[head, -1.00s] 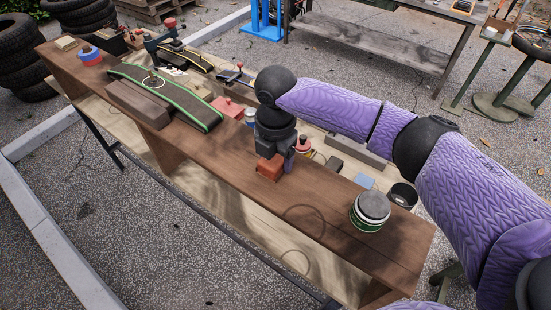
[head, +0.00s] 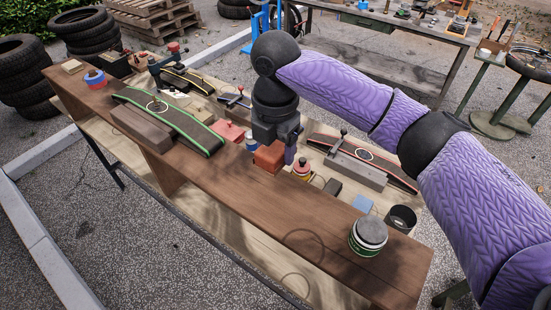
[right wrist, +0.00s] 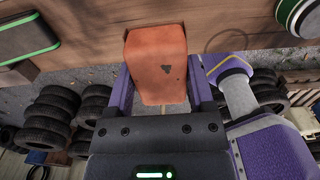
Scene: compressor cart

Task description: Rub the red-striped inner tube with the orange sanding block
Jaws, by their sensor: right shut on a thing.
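The orange sanding block (head: 268,157) is between the fingers of my right gripper (head: 275,146), which is shut on it. The block also fills the middle of the right wrist view (right wrist: 157,65), with a purple finger (right wrist: 203,95) on its right. In the head view the gripper points down and holds the block over the back edge of the brown shelf. The red-striped inner tube (head: 382,163), black with a red edge and a pale ring, lies on the lower bench to the right of the gripper, with a grey block and a clamp beside it. My left gripper is not in view.
A tin (head: 367,240) stands at the shelf's right end. A red-capped jar (head: 301,171), a blue pad (head: 362,204) and a black cup (head: 401,218) are near the red-striped tube.

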